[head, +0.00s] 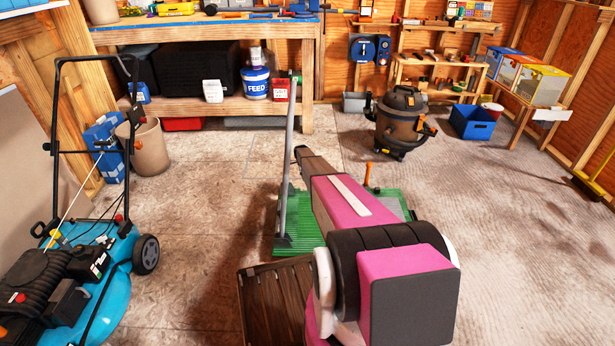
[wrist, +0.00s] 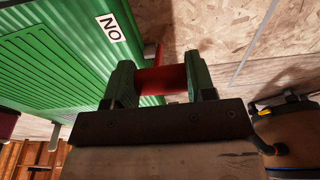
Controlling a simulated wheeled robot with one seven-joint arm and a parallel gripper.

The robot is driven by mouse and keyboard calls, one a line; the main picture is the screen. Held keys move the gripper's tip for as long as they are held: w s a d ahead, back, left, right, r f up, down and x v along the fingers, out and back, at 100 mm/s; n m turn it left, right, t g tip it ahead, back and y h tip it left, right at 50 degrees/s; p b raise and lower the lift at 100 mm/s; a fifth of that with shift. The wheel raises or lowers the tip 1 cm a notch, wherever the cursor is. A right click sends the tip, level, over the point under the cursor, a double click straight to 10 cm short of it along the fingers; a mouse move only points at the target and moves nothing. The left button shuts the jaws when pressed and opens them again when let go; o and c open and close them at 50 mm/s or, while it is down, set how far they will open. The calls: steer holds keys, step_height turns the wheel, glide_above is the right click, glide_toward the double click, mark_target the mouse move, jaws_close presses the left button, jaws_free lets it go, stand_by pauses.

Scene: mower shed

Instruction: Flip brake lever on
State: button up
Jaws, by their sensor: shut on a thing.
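In the wrist view, my gripper (wrist: 160,82) has its two green fingers on either side of a red lever grip (wrist: 162,79), shut on it. This appears to be the brake lever. It stands beside a ribbed green housing (wrist: 75,60), and a white label (wrist: 111,27) on the housing reads "ON", upside down in this view. In the head view, the green machine (head: 275,243) is partly behind my pink arm, with a grey upright pole (head: 288,160) on its left and an orange handle (head: 367,175) on its right. My gripper is hidden there.
A blue lawn mower (head: 105,270) stands at the left. A brown slatted crate (head: 275,300) is in front of the machine. A shop vacuum (head: 402,120) and a blue bin (head: 471,122) stand behind at the right.

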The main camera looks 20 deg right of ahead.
steer(key=shift+w+a+f, duration=0.1)
steer(key=shift+a+f, duration=0.2)
steer(key=shift+a, duration=0.15)
steer(key=o, duration=1.3)
